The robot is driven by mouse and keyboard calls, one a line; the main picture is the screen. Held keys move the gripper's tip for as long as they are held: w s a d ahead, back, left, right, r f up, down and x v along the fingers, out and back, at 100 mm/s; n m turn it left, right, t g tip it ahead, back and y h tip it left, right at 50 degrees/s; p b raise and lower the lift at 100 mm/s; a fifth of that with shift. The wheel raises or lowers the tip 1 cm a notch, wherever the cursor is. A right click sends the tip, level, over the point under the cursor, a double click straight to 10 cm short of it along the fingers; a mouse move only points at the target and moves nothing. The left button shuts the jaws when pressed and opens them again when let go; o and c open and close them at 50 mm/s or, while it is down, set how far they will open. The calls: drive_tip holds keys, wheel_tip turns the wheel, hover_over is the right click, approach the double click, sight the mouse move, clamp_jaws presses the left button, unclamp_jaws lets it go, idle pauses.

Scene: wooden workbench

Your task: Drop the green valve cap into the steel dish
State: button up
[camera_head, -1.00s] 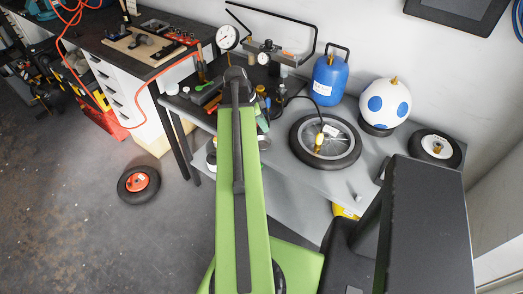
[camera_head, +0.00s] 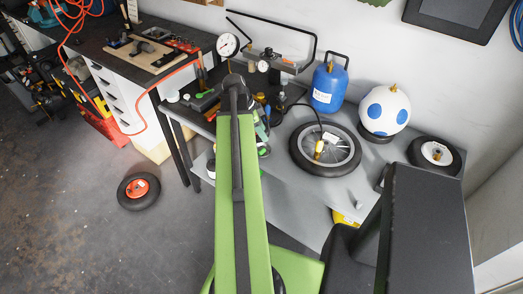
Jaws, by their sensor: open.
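My arm's green link (camera_head: 241,190) runs up the middle of the view and ends in a dark joint over the grey workbench (camera_head: 285,195). My gripper cannot be made out; the arm hides the area below that joint. A small bright green item (camera_head: 205,94) lies on the dark left part of the bench, left of the arm. It is too small to tell whether it is the green valve cap. I cannot pick out the steel dish with certainty; it may be among the small things beside or behind the arm.
A gauge (camera_head: 228,44) stands behind. A red-hubbed wheel (camera_head: 138,190) lies on the floor.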

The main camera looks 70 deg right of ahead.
drive_tip(key=p+v, duration=1.3)
drive_tip(key=v, duration=0.3)
drive_tip(key=shift+p, duration=0.3)
